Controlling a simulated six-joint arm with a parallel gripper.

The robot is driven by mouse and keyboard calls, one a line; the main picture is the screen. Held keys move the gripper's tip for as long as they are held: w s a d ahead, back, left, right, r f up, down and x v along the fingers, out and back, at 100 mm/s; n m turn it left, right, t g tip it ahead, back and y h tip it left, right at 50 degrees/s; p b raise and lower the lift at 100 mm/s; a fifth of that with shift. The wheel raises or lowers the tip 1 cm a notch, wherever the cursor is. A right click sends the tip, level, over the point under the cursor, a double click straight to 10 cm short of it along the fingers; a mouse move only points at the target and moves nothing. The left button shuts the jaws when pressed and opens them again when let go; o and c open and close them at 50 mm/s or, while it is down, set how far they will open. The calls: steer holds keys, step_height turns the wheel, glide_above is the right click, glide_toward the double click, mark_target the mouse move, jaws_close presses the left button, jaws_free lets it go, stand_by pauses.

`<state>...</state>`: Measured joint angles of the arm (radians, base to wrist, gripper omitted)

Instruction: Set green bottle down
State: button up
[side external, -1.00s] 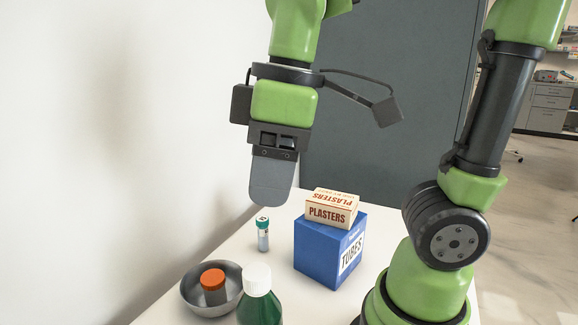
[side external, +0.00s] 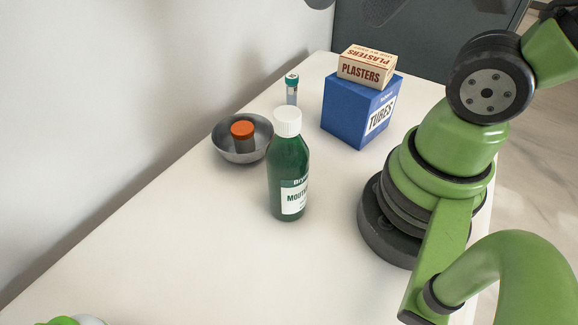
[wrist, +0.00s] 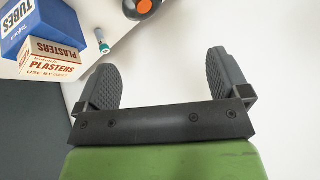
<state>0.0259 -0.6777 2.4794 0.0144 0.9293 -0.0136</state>
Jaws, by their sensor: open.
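The green bottle (side external: 288,165) with a white cap and a white label stands upright on the white table (side external: 190,255) in the side external view. It stands free, just right of and nearer than the metal bowl. My gripper (wrist: 160,68) shows in the wrist view with its two dark fingers spread and nothing between them. The gripper is above the table's far part, apart from the bottle. The bottle is not in the wrist view.
A metal bowl (side external: 226,147) holds an orange-capped container (side external: 243,136). A teal-capped tube (side external: 291,90) stands behind. A plasters box (side external: 367,67) rests on a blue tubes box (side external: 352,112). A green and white object (side external: 72,321) is cut off at lower left.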

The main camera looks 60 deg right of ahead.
steer(key=w+d+f+m+g+y, duration=0.2)
steer(key=w+f+m+g+y, duration=0.3)
steer(key=f+g, duration=0.35)
steer(key=m+y, duration=0.6)
steer(key=m, duration=0.1)
glide_toward(279, 182)
steer(key=x, duration=0.6)
steer(key=shift+a+f, duration=0.2)
steer(key=shift+f, duration=0.05)
steer(key=c, duration=1.4)
